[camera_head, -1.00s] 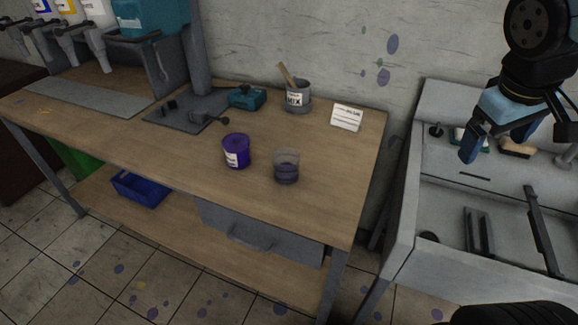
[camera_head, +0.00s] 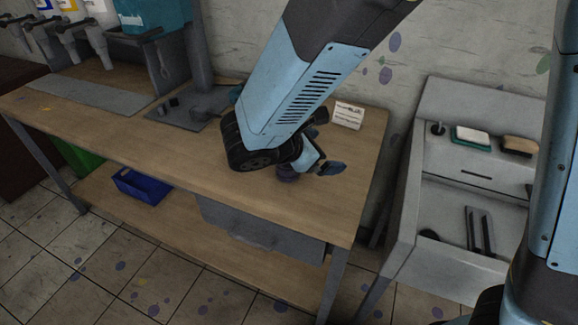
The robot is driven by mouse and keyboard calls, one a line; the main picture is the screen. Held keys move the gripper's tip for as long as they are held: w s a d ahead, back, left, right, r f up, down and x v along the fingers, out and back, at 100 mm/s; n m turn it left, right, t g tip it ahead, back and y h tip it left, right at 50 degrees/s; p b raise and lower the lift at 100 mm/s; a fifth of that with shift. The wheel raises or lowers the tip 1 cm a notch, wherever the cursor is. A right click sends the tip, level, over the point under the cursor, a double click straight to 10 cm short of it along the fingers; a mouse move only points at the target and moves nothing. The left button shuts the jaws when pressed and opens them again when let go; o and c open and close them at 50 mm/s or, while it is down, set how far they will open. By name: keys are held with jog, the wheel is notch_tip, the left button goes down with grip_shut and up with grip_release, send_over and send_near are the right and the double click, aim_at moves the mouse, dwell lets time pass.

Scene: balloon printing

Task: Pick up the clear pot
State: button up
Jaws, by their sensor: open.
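The clear pot (camera_head: 287,174) stands on the wooden table near its right front part.
My arm covers the middle of the wooden table (camera_head: 190,165), hiding the purple can and the mix can. A white card (camera_head: 348,115) stands behind my gripper.

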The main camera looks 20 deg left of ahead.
jog(key=s+a+f+n+t+y, duration=0.1)
jog(key=s+a+f+n, duration=0.1)
jog(key=a, duration=0.1)
jog(key=s+a+f+n+t+y, duration=0.1)
jog(key=s+a+f+n, duration=0.1)
jog(key=a, duration=0.2)
jog(key=s+a+f+n+t+y, duration=0.1)
jog(key=s+a+f+n, duration=0.1)
jog(key=s+a+n, duration=0.1)
jog(key=shift+s+a+t, duration=0.1)
jog(key=shift+a+t, duration=0.3)
jog(key=shift+a, duration=0.2)
jog(key=x, duration=0.8)
jog(key=shift+a+f, duration=0.1)
jog(key=shift+f, duration=0.15)
jog(key=shift+a+x, duration=0.2)
jog(key=shift+x, duration=0.7)
jog(key=shift+a+x, duration=0.15)
jog(key=shift+x, duration=0.7)
jog(key=shift+a+x, duration=0.2)
jog(key=shift+x, duration=0.7)
jog(key=shift+d+f, duration=0.2)
jog(key=c, duration=1)
